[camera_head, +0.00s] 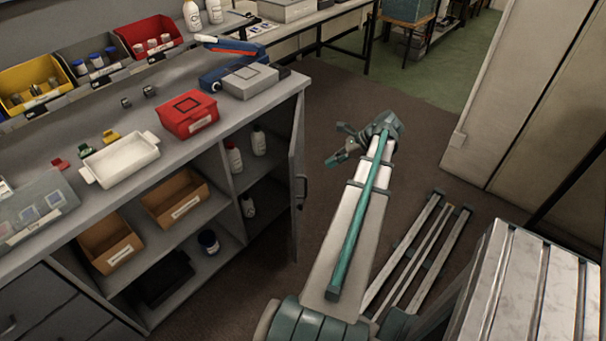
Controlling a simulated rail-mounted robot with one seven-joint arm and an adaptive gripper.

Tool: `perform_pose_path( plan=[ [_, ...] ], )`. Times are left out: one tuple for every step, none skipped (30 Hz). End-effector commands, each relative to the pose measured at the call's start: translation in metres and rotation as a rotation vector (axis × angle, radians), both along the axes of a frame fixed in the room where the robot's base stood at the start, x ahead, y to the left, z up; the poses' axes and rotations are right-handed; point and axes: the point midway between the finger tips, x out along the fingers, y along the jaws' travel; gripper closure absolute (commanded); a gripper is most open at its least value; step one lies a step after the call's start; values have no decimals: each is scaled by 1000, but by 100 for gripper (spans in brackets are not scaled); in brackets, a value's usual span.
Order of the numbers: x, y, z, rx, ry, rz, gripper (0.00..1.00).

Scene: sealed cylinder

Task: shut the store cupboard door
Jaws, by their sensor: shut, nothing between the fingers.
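The store cupboard under the grey worktop stands open. Its grey door (297,185) is swung outward at the right end of the cupboard and shows nearly edge-on. A dark handle (302,188) sits on the door's right-hand face. My gripper (338,158) is to the right of the door, out over the floor, and is apart from it. It looks shut and holds nothing. My arm reaches up from the bottom of the view to it. The door's hinge line is hard to make out.
Inside the cupboard are cardboard bins (175,200), bottles (258,140) and a dark jar (208,241). The worktop bears a white tray (122,158), a red box (188,117) and a grey case (250,80). Brown floor (330,100) lies clear beyond my arm.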

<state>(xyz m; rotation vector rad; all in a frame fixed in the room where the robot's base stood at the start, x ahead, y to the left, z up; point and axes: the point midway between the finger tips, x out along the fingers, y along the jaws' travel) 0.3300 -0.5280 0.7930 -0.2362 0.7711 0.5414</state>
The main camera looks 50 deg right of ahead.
Motion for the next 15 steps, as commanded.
perform_pose_path(
  plan=[
    [-4,-5,5,7,-3,-17,100],
    [-6,-6,7,9,-4,-23,100],
    [-6,-7,8,12,-4,-28,100],
    [-6,-7,8,14,-5,-30,100],
    [-5,-6,7,15,-5,-33,100],
    [-3,-5,5,15,-5,-32,100],
    [-2,-4,3,15,-5,-32,100],
    [0,-2,1,15,-5,-31,100],
    [3,0,-3,15,-5,-31,100],
    [6,2,-6,15,-5,-30,100],
    [9,4,-9,15,-5,-30,100],
    [13,6,-14,15,-5,-29,100],
    [17,8,-18,16,-4,-28,100],
    [20,10,-22,16,-4,-28,100],
    [25,13,-28,15,-5,-29,100]
  ],
)
